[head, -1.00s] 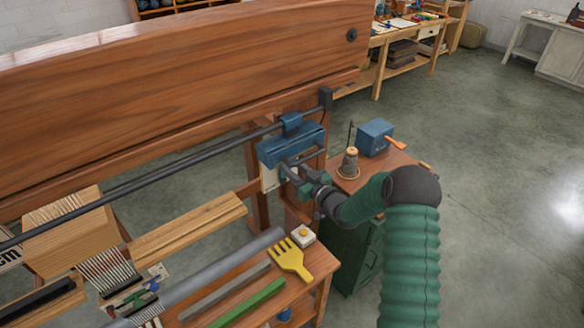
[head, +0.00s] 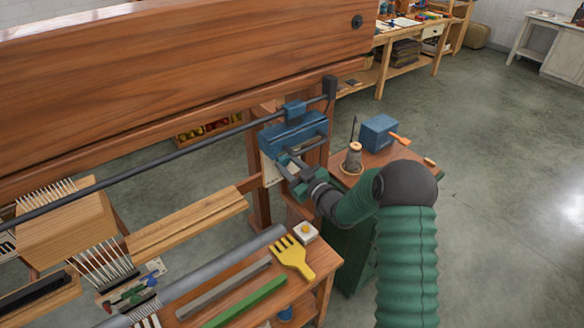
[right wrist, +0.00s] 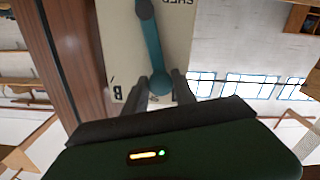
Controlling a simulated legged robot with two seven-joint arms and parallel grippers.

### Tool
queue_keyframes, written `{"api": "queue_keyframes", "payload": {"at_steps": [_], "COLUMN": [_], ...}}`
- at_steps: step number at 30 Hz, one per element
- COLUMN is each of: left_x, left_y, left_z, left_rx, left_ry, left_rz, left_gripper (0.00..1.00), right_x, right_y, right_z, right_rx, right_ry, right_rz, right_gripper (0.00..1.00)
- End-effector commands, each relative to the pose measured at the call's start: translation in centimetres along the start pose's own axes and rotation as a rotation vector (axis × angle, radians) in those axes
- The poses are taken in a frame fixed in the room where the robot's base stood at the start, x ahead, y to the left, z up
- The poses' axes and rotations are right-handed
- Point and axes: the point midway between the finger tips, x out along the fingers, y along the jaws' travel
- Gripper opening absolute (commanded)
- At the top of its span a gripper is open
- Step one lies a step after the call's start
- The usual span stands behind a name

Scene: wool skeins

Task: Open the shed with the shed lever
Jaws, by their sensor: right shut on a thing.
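The shed lever (right wrist: 158,45) is a blue bar with round ends on a cream plate (right wrist: 120,45) in the right wrist view. The plate carries upside-down lettering, with "SHED" partly cut off and a "B" on the left. In the head view the plate (head: 270,173) shows under a blue housing (head: 292,132) on the loom's right upright. My right gripper (right wrist: 162,86) is shut on the lever's round end, with a finger on either side. In the head view my right gripper (head: 288,166) is in front of the plate and hides most of the lever. My left gripper is out of view.
A broad wooden beam (head: 180,75) and a dark rod (head: 150,162) run across the loom. A bench holds a yellow fork (head: 293,257) and a green bar (head: 245,302).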

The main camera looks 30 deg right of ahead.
Motion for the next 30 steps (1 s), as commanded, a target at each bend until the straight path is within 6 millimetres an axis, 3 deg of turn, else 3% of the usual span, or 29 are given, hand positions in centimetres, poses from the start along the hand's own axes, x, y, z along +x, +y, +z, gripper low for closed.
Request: {"api": "queue_keyframes", "payload": {"at_steps": [3,12,29,30], "left_x": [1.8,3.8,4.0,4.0], "left_y": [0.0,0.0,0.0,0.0], "left_z": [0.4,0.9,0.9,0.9], "left_rx": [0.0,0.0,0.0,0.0], "left_ry": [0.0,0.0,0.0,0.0], "left_rz": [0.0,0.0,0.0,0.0], "left_gripper": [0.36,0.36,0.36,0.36], "right_x": [0.0,-0.1,-0.1,-0.1], "right_y": [-1.1,-2.3,-2.6,-2.6], "right_z": [0.8,0.8,0.6,0.6], "right_rx": [-0.074,-0.214,-0.25,-0.25], "right_ry": [-0.004,-0.006,-0.007,-0.007], "right_rz": [-0.004,-0.003,-0.004,-0.004], "right_gripper": [0.0,0.0,0.0,0.37]}}
